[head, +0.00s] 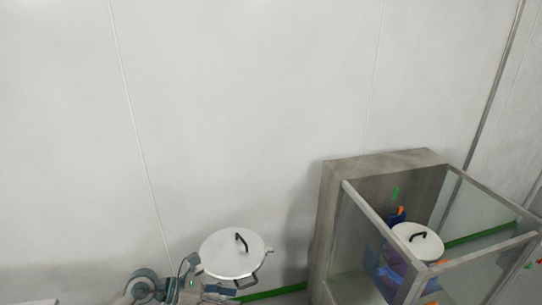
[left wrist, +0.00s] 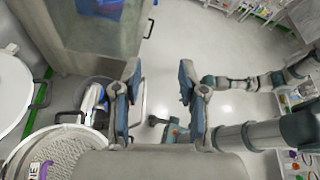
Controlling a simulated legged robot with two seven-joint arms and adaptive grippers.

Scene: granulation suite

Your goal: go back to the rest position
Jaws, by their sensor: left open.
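My left gripper (left wrist: 158,78) shows in the left wrist view with its two blue-grey fingers spread wide apart. Nothing is between the fingers; pale floor shows through the gap. In the head view, part of a grey and teal arm (head: 150,285) shows at the bottom edge, left of a round white lid; its gripper cannot be made out there. In the left wrist view, grey and teal arm links (left wrist: 245,135) of mine reach in from the right. I cannot make out a right gripper in either view.
A clear-walled cabinet (head: 385,165) stands at the right, with a white-lidded container (head: 418,240) and blue items inside. A round white lid (head: 232,254) with a black handle sits left of it. A round mesh-like pan (left wrist: 55,150) is at lower left in the wrist view.

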